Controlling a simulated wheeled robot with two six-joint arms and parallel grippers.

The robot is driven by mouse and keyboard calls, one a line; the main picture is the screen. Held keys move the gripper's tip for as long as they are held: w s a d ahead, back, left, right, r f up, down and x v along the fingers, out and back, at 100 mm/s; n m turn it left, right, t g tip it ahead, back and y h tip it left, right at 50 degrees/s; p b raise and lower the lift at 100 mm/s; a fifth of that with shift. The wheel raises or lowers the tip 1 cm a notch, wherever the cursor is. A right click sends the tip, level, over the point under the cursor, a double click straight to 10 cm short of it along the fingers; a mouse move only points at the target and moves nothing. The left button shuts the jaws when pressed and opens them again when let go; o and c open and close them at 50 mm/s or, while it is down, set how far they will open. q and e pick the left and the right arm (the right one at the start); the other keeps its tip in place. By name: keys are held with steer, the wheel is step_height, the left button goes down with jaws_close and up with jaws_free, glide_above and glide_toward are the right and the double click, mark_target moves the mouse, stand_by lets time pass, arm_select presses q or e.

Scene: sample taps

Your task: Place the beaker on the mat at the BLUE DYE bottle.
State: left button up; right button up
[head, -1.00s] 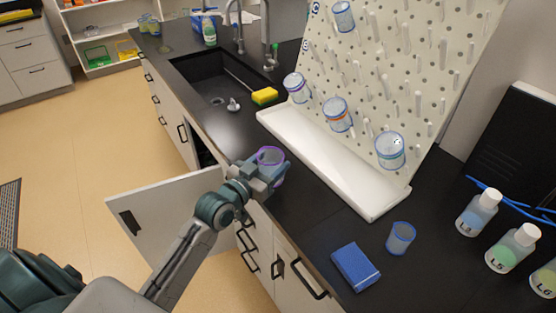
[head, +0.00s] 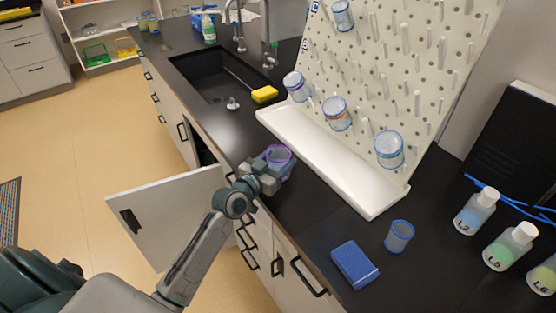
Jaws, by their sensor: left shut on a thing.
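My left gripper (head: 270,171) is shut on a clear beaker with a purple rim (head: 279,154), held upright over the front edge of the black counter; the gripper covers its lower part. A white-capped bottle with blue liquid (head: 474,213) stands at the right on the counter; its label is too small to read as BLUE DYE. Bottles with green (head: 509,247) and yellow-green (head: 543,277) contents stand nearer, the last one cut by the picture edge. I cannot make out a mat at the bottles. My right gripper is out of view.
A blue-rimmed cup (head: 399,237) and a flat blue block (head: 354,265) sit on the counter. A pegboard with hanging beakers (head: 389,149) rises above a white trough (head: 340,163). The sink (head: 205,85) is behind. A cabinet door (head: 165,215) hangs open.

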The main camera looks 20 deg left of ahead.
arm_select(q)
steer(key=shift+f, duration=0.2)
steer(key=o, duration=1.1)
steer(key=shift+r, duration=0.1)
